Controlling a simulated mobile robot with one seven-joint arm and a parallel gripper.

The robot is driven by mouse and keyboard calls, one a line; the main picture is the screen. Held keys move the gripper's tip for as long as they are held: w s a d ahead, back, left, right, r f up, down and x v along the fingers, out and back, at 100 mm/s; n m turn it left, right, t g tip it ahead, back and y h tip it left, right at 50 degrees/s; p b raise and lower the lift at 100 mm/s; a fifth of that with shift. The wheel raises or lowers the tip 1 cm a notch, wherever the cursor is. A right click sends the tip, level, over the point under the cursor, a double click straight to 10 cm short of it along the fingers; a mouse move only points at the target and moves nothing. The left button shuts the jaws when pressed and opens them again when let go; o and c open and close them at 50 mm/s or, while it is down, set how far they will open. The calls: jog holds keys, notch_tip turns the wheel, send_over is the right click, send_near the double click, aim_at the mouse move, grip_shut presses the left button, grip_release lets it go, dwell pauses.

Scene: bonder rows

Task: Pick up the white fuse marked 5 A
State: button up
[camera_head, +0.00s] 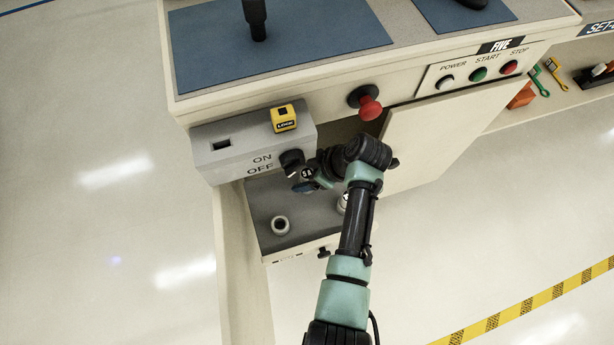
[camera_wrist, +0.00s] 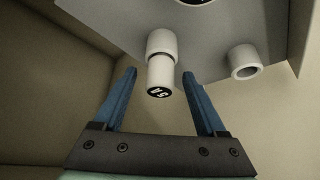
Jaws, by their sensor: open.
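The white fuse marked 5 A (camera_wrist: 160,72) is a white cylinder with a black marked end. In the wrist view it sticks out of a white collar on a grey panel. My gripper (camera_wrist: 159,76) is open. Its two blue fingers stand left and right of the fuse, with a gap on each side. In the head view my gripper (camera_head: 303,186) is mostly hidden by my own arm.
An empty white holder (camera_wrist: 245,62) is right of the fuse. The grey switch box (camera_head: 235,145) with a yellow lock (camera_head: 283,118), the red knob (camera_head: 368,103) and an open cabinet door (camera_head: 450,130) are close to my wrist.

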grip_shut()
dwell(0.3)
